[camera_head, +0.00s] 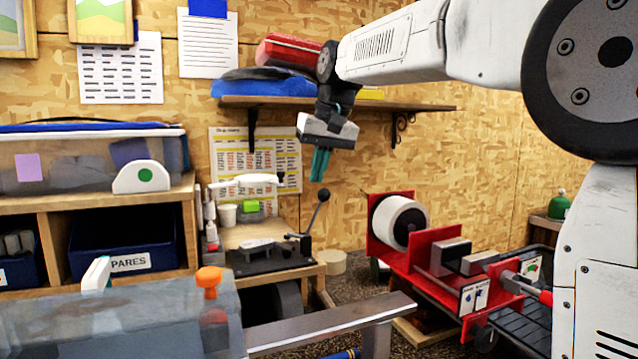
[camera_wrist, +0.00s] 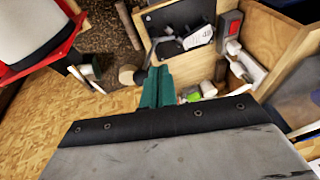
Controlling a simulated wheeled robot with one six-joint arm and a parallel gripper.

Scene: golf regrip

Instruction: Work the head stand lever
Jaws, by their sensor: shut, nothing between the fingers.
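The head stand (camera_head: 270,258) is a dark base plate with a grey block on it, on a small wooden bench. Its lever (camera_head: 316,210) is a thin rod with a black ball knob, leaning up and to the right from the plate's right side. My gripper (camera_head: 320,165) has teal fingers, closed together and empty, pointing down. In the head view it shows just above the knob; I cannot tell the depth gap. In the wrist view the closed fingers (camera_wrist: 157,88) point toward the bench, and the dark plate (camera_wrist: 180,28) lies beyond them.
A wall shelf (camera_head: 340,103) runs behind my arm. A red machine with a white drum (camera_head: 400,220) stands right of the bench. A white cup (camera_head: 228,215) and a green item (camera_head: 250,207) sit at the bench's back. A metal beam (camera_head: 330,325) crosses the foreground.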

